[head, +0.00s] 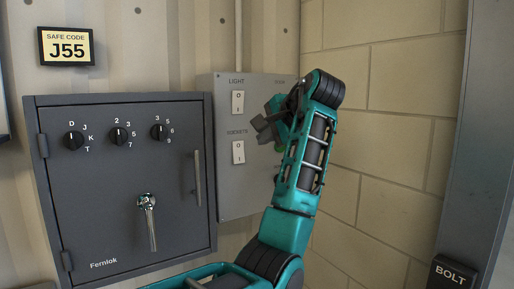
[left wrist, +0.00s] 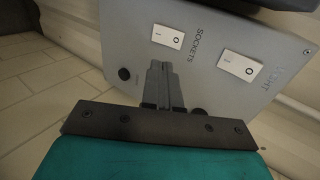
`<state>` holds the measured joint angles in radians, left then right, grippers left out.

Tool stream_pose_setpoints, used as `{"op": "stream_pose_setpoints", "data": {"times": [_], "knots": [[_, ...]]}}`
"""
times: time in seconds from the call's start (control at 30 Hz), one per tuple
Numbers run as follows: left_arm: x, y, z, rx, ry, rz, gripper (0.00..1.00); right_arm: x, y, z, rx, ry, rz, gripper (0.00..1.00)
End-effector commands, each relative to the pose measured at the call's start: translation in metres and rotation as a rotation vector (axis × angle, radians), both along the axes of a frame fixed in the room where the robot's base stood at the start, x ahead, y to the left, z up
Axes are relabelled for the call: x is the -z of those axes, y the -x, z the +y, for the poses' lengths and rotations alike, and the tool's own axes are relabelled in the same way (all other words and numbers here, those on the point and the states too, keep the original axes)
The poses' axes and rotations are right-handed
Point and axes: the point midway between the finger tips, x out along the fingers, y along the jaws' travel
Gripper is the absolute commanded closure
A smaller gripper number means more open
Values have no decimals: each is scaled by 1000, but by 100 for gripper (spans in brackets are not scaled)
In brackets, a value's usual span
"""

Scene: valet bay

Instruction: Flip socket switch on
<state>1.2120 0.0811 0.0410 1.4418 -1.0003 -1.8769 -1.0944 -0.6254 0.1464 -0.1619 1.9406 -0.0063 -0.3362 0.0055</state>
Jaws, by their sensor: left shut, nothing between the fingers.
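The grey switch panel (head: 225,190) is on the wall right of the safe. Its white sockets switch (head: 238,152) sits below the white light switch (head: 238,102); both are marked 0 at the top and I at the bottom. I cannot tell which side of either is pressed in. My left gripper (head: 262,130) is shut and empty, in front of the panel, right of the switches. In the left wrist view the shut fingers (left wrist: 160,84) point at the panel, apart from the sockets switch (left wrist: 168,36) and the light switch (left wrist: 238,66). My right gripper is out of view.
A dark grey safe (head: 110,225) with dials, a lever and a handle stands left of the panel. A safe code sign (head: 67,46) hangs above it. A block wall (head: 400,120) and a grey post marked BOLT (head: 470,170) are at the right. My arm hides the panel's right part.

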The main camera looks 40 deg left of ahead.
Motion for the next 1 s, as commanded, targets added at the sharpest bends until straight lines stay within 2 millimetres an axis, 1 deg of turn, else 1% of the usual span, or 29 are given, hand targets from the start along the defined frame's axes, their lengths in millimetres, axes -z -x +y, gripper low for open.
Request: {"op": "stream_pose_setpoints", "data": {"times": [0.03, 0.2, 0.63, 0.83, 1.0], "knots": [[-4, 1, -6, 2, 1, -1, 100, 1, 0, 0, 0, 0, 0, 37], [-11, 4, -16, 1, 0, 2, 100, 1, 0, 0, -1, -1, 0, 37], [-11, 4, -18, 3, -1, -6, 100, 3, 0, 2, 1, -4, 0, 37], [-3, 3, -23, 8, -20, -60, 100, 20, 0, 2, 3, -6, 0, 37], [11, 6, -27, 2, -60, -77, 100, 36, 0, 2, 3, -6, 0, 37]]}}
